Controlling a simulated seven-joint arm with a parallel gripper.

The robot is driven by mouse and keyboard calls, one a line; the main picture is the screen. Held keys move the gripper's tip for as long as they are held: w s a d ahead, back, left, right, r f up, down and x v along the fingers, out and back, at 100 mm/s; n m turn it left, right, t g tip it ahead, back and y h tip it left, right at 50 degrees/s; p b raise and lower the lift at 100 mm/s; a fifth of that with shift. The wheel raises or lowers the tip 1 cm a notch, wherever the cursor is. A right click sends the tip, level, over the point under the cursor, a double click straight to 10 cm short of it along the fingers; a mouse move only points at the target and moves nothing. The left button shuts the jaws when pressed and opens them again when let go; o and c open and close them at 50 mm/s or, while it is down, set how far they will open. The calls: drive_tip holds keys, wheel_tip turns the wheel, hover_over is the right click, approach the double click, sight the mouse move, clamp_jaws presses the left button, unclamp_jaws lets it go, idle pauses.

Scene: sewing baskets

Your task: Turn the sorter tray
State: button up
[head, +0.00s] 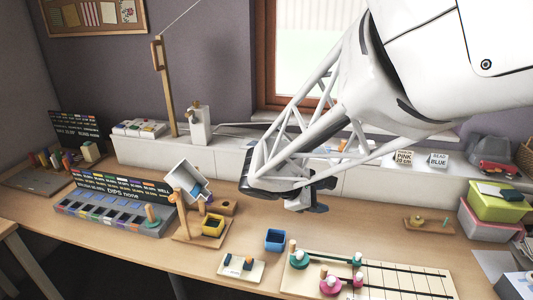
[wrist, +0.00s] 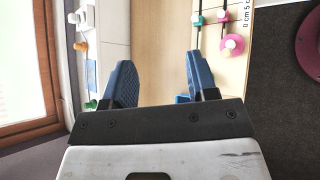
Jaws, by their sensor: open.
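A tilted white open tray (head: 188,178) sits on a wooden stand (head: 203,239) at the left middle of the table. A grey compartment tray (head: 112,218) with a row of coloured slots lies to its left, under a black sign. I cannot tell for certain which of the two is the sorter tray. My gripper (head: 318,197) hangs above the table, to the right of the white tray and apart from it. In the wrist view, its two blue fingers (wrist: 160,78) are spread with nothing between them. Neither tray is recognisable in the wrist view.
A yellow bin (head: 212,225) sits on the stand's base and a blue bin (head: 275,240) stands in front. A small board (head: 241,266) with pieces lies nearby. A cream board with green and pink discs (head: 405,281) fills the front right. A white ledge (head: 375,178) runs along the back.

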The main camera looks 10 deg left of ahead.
drive_tip(key=w+a+f+n+t, duration=0.25)
drive_tip(key=a+n, duration=0.25)
drive_tip(key=a, duration=0.6)
drive_tip(key=n+t+y, duration=0.9)
drive_tip(key=n, duration=0.5)
approach(172, 201)
drive_tip(key=w, duration=0.3)
drive_tip(key=shift+s, duration=0.1)
drive_tip(key=shift+w, duration=3.9)
drive_tip(key=shift+c, duration=0.5)
clamp_jaws()
